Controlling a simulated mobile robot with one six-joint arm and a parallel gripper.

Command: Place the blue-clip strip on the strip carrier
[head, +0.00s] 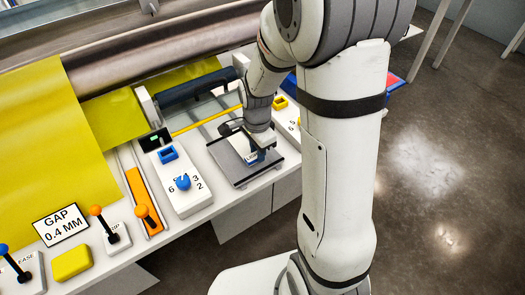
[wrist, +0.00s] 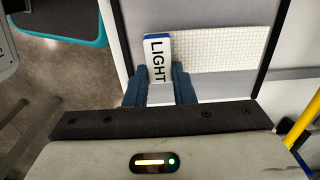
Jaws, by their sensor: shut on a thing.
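My gripper (wrist: 160,84) is shut on the blue-clip strip, with one blue finger on each side of its clip. The clip (wrist: 157,58) is white with a blue edge and reads LIGHT. The strip's white gridded length (wrist: 222,50) runs to the right of the clip in the wrist view. Behind it is a flat grey plate (wrist: 200,15), likely the strip carrier. In the head view my gripper (head: 258,156) is low over this grey plate (head: 227,160) at the counter's front edge. I cannot tell whether the strip touches the plate.
A white control box with a blue knob (head: 183,182) stands left of the plate. Another box with a yellow part (head: 281,103) is behind right. A yellow bar (head: 205,120) runs behind the plate. Orange levers (head: 95,210) and a GAP sign (head: 60,222) are further left.

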